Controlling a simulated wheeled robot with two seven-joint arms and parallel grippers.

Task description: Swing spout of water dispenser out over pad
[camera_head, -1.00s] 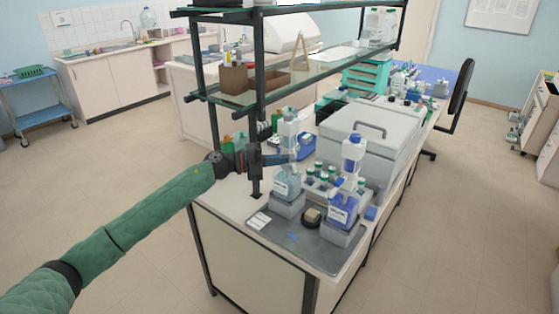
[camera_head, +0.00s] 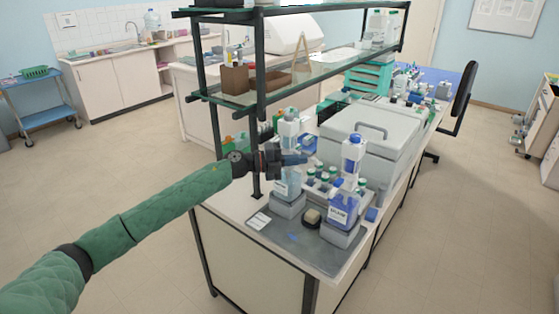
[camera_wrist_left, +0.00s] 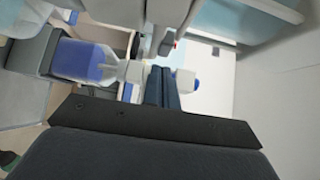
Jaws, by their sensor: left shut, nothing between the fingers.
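Two dispenser bottles stand on grey blocks at the front of the bench. The left one (camera_head: 288,188) holds pale, clear liquid and has a whitish head (camera_head: 289,130); its label is hidden and its spout is hard to make out. The right one (camera_head: 342,208) holds blue liquid and also shows in the left wrist view (camera_wrist_left: 85,62). The fingers (camera_wrist_left: 162,88) are together in the wrist view.
A small dark dish with a pale block (camera_head: 312,216) sits between the dispensers, with capped bottles (camera_head: 322,178) behind. A grey lidded box (camera_head: 368,145) stands beyond. A shelf post (camera_head: 256,140) rises just left of my gripper. The pad's front is clear.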

